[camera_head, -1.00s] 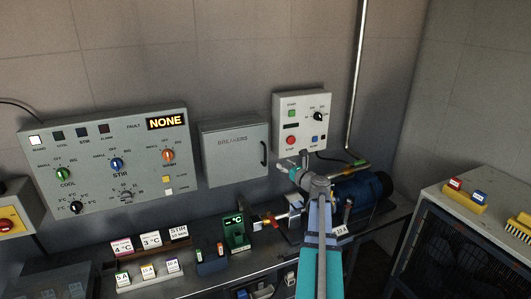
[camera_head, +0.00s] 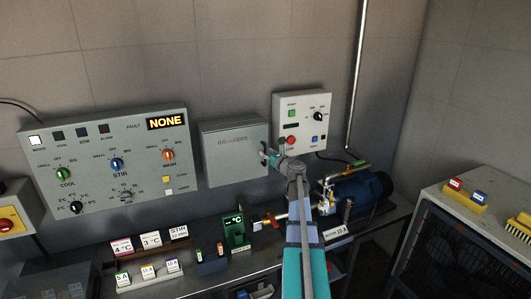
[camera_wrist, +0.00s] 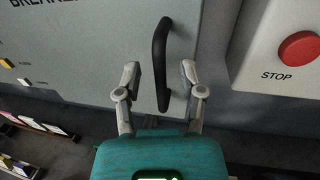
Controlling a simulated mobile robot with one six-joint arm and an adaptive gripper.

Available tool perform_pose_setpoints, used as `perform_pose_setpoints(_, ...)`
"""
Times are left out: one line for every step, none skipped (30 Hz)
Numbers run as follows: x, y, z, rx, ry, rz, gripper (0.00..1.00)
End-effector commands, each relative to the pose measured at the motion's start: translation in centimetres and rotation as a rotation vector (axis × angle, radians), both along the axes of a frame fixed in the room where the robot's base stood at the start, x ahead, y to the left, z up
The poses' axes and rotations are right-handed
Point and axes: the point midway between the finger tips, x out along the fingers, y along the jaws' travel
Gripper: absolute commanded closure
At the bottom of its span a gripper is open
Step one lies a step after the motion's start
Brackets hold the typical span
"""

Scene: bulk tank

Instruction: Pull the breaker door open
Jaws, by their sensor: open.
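The breaker door (camera_head: 230,155) is the grey front of the box marked BREAKERS on the back wall, and it looks shut. In the wrist view the door (camera_wrist: 95,50) fills the upper left. Its black upright handle (camera_wrist: 161,65) sits near the door's right edge. My gripper (camera_wrist: 160,78) is open, with one finger on each side of the handle's lower part; I see no clear contact. In the head view my gripper (camera_head: 270,156) is at the right edge of the door and hides the handle.
A control box (camera_head: 302,120) with a red STOP button (camera_wrist: 299,49) stands close to the right of the door. A large control panel (camera_head: 105,160) hangs to the left. Below, the bench carries a green meter (camera_head: 236,232), label cards and a blue motor (camera_head: 362,187).

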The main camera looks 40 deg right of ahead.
Motion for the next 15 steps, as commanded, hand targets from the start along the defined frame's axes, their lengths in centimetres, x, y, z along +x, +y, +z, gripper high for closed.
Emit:
perform_pose_setpoints(0.65,-0.14,0.00,0.000,0.000,0.001,0.49)
perform_pose_setpoints(0.86,-0.15,0.00,0.000,0.000,0.000,0.49)
perform_pose_setpoints(1.10,-0.18,0.00,0.000,0.000,0.000,0.49)
perform_pose_setpoints(1.24,-0.19,0.00,0.000,0.000,0.000,0.49)
perform_pose_setpoints(1.37,-0.20,0.00,0.000,0.000,-0.001,0.49)
perform_pose_setpoints(1.48,-0.22,0.00,0.000,0.000,-0.001,0.49)
perform_pose_setpoints(1.55,-0.20,0.00,0.000,0.000,-0.001,0.49)
perform_pose_setpoints(1.59,-0.21,0.00,0.000,0.000,-0.001,0.49)
perform_pose_setpoints(1.63,-0.21,0.00,0.000,0.000,-0.001,0.49)
perform_pose_setpoints(1.64,-0.19,0.00,0.000,0.000,-0.001,0.49)
perform_pose_setpoints(1.64,-0.19,0.00,0.000,0.000,-0.001,0.49)
perform_pose_setpoints(1.63,-0.18,0.00,0.000,0.000,-0.001,0.49)
perform_pose_setpoints(1.63,-0.18,0.00,0.000,0.000,-0.001,0.49)
perform_pose_setpoints(1.62,-0.18,0.00,0.000,0.000,-0.001,0.49)
perform_pose_setpoints(1.62,-0.18,0.00,0.000,0.000,-0.001,0.49)
